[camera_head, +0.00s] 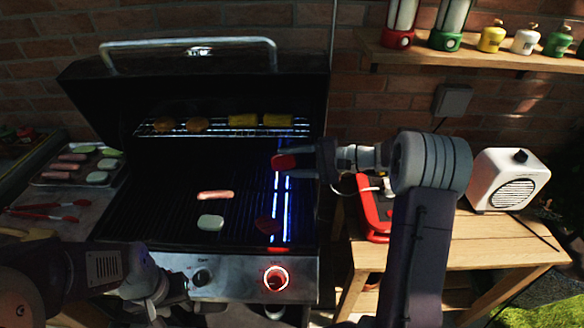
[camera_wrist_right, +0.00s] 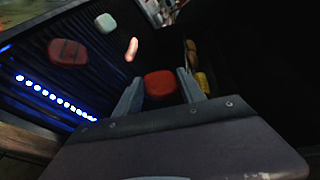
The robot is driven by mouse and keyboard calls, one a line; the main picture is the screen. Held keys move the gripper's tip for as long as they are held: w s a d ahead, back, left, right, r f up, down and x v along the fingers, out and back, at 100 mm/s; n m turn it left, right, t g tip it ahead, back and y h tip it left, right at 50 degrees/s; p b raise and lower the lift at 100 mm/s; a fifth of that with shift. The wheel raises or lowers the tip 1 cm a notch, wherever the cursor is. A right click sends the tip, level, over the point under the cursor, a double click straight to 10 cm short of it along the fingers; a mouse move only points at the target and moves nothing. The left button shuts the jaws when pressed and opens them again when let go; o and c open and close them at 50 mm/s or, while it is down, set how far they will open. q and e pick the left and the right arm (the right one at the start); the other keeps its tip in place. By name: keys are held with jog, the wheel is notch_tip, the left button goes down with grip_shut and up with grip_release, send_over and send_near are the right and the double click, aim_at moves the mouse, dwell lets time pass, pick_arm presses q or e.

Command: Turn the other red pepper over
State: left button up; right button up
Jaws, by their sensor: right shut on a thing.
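One red pepper piece (camera_head: 284,162) is in the jaws of my right gripper (camera_head: 301,161), above the right part of the grill grate. In the right wrist view this pepper (camera_wrist_right: 160,84) sits between the two grey fingers. The other red pepper piece (camera_head: 267,226) lies on the grate near the front right and looks dark; it also shows in the right wrist view (camera_wrist_right: 68,52), apart from the gripper. My left gripper (camera_head: 165,297) is low at the front left of the grill; its fingers are not clear.
A sausage (camera_head: 215,195) and a pale green slice (camera_head: 210,222) lie on the grate (camera_head: 165,190). The warming rack (camera_head: 215,131) behind holds corn and brown pieces. The lid (camera_head: 200,85) is open. A tray of food (camera_head: 75,182) and red tongs (camera_head: 50,210) are at left.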

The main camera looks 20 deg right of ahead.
aim_at(290, 201)
jog(key=n+b, duration=0.3)
jog(key=b, duration=0.1)
jog(key=f+n+t+h+b, duration=0.1)
jog(key=n+b, duration=0.2)
jog(key=f+n+h+b, duration=0.1)
jog(key=n+b, duration=0.2)
jog(key=b, duration=0.1)
jog(key=shift+s+a+t+b, duration=0.2)
jog(key=shift+a+t+b, duration=0.1)
jog(key=shift+t, duration=0.1)
notch_tip(290, 201, down, 7)
jog(key=n+h+b, duration=0.1)
jog(key=n+b, duration=0.3)
jog(key=b, duration=0.1)
jog(key=n+h+b, duration=0.1)
jog(key=n+b, duration=0.3)
jog(key=b, duration=0.1)
jog(key=shift+d+t+h+b, duration=0.15)
jog(key=shift+t+h+b, duration=0.15)
jog(key=shift+t, duration=0.1)
jog(key=shift+f+b, duration=0.45)
jog(key=shift+b, duration=0.2)
jog(key=shift+f+b, duration=1.1)
jog(key=shift+b, duration=0.3)
jog(key=o, duration=1.4)
